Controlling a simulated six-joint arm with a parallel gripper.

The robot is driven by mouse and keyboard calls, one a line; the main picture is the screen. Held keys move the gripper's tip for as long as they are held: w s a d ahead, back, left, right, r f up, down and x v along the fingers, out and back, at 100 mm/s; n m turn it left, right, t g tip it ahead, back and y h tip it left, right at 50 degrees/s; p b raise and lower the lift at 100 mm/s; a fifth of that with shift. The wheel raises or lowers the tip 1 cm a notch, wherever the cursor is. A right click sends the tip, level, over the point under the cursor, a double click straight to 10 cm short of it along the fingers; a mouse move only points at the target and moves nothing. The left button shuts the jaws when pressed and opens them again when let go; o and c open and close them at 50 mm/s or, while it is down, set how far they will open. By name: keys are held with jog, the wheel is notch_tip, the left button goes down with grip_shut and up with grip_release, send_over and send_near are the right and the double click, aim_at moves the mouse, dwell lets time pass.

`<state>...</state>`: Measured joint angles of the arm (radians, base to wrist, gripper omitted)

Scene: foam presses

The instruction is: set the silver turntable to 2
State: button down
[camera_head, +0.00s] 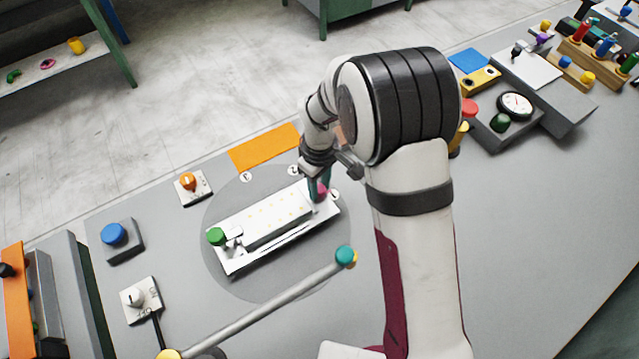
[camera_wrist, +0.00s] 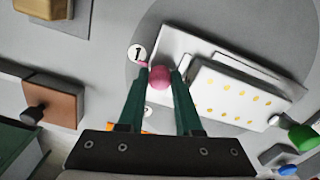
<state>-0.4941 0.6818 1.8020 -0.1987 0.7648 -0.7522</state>
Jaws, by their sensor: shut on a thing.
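The silver turntable is a round grey disc (camera_head: 235,275) flush with the bench, carrying a white plate (camera_head: 232,262) with a raised, yellow-dotted block. A pink knob (camera_head: 322,192) stands at the plate's right end and a green knob (camera_head: 216,236) at its left end. My gripper (camera_head: 318,182) is shut on the pink knob, which shows between the green fingers (camera_wrist: 160,73) in the wrist view (camera_wrist: 160,79). A round label reading 1 (camera_wrist: 137,52) lies just beside the knob, with a small pink mark near it. Other labels (camera_head: 246,177) sit along the rim; their numbers are too small to read.
A grey bar with a teal end (camera_head: 346,255) crosses the front of the disc. An orange knob (camera_head: 189,182), a blue button (camera_head: 114,234) and a white switch (camera_head: 138,296) stand left. An orange panel (camera_head: 264,147) lies behind. A gauge box (camera_head: 515,105) stands right.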

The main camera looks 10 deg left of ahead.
jog(key=shift+w+a, duration=0.15)
jog(key=shift+a, duration=0.05)
dwell(0.4)
jog(key=shift+w+a+n, duration=0.5)
jog(key=shift+a+n, duration=0.25)
jog(key=shift+n, duration=0.25)
jog(key=shift+w+a+n, duration=0.5)
jog(key=shift+a+n, duration=0.25)
jog(key=shift+n, duration=0.25)
jog(key=shift+w+a+n, duration=0.2)
jog(key=shift+a+n, duration=0.35)
jog(key=shift+w+a+n, duration=0.2)
jog(key=shift+a+n, duration=0.35)
jog(key=shift+w+a+n, duration=0.15)
jog(key=shift+a+n, duration=1.15)
jog(key=shift+a, duration=0.05)
jog(key=c, duration=0.9)
grip_release()
jog(key=shift+o, duration=0.2)
